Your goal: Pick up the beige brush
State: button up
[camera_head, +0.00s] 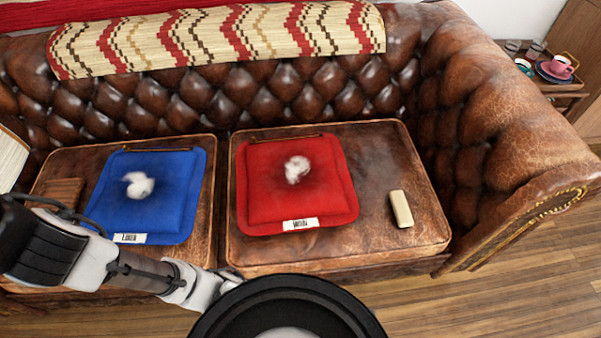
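A small beige block-like object (401,209), which looks like the beige brush, lies on the right seat of the brown leather sofa, to the right of the red cushion. Its long side runs roughly front to back, and no bristles can be made out. My arm reaches across the lower left of the view, well to the left of the brush and apart from it. My gripper's fingers do not show.
The red cushion (260,205) and blue cushion (115,205) each bear a white fluffy thing. The sofa's right arm (500,160) rises beside the brush. Bare leather surrounds the brush. A side table holds a pink cup (560,66) at the upper right.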

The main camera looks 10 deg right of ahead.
aim_at(403, 218)
jog(key=z, duration=0.95)
